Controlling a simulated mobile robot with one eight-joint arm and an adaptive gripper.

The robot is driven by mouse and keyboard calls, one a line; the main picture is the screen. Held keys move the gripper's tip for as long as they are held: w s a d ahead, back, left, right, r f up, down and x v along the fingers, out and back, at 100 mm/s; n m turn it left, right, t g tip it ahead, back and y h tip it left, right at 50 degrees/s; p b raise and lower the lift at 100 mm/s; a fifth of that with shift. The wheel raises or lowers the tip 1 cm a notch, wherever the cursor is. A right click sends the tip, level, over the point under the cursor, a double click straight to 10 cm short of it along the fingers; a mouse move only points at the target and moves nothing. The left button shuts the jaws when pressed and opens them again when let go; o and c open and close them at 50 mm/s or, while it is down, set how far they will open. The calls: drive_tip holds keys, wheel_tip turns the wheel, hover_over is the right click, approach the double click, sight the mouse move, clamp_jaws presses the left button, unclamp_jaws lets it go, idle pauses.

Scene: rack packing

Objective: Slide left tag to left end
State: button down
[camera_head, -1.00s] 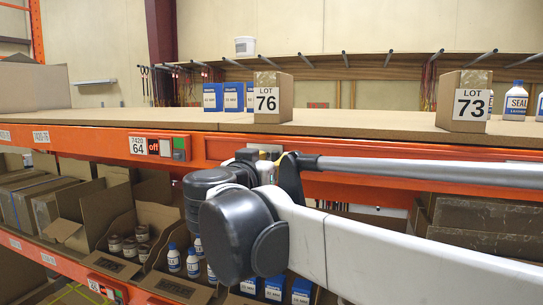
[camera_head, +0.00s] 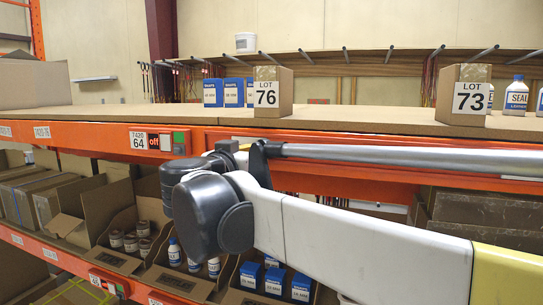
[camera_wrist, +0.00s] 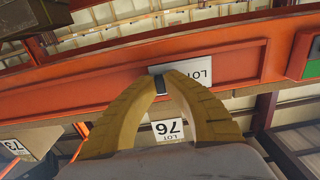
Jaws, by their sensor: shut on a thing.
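In the wrist view, which is upside down, a white tag (camera_wrist: 200,70) with the letters "LOT" lies against the orange shelf beam (camera_wrist: 100,68). My gripper (camera_wrist: 166,82) has its yellow fingers brought together at the lower edge of this tag and is shut on it; a small dark piece shows between the tips. The fingers cover part of the tag. In the head view, my wrist is at the orange beam (camera_head: 330,180), left of the box marked LOT 76 (camera_head: 275,90); my arm hides the fingertips and most of the tag there.
A box marked LOT 73 (camera_head: 465,95) stands on the upper shelf at right. Blue boxes (camera_head: 227,92) stand beside LOT 76.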

drive_tip(key=w+a, duration=0.2)
drive_tip(key=a, duration=0.4)
drive_tip(key=shift+w, duration=0.1)
drive_tip(key=c, duration=1.5)
unclamp_jaws()
drive_tip(key=shift+o, duration=0.2)
drive_tip(key=v, duration=1.2)
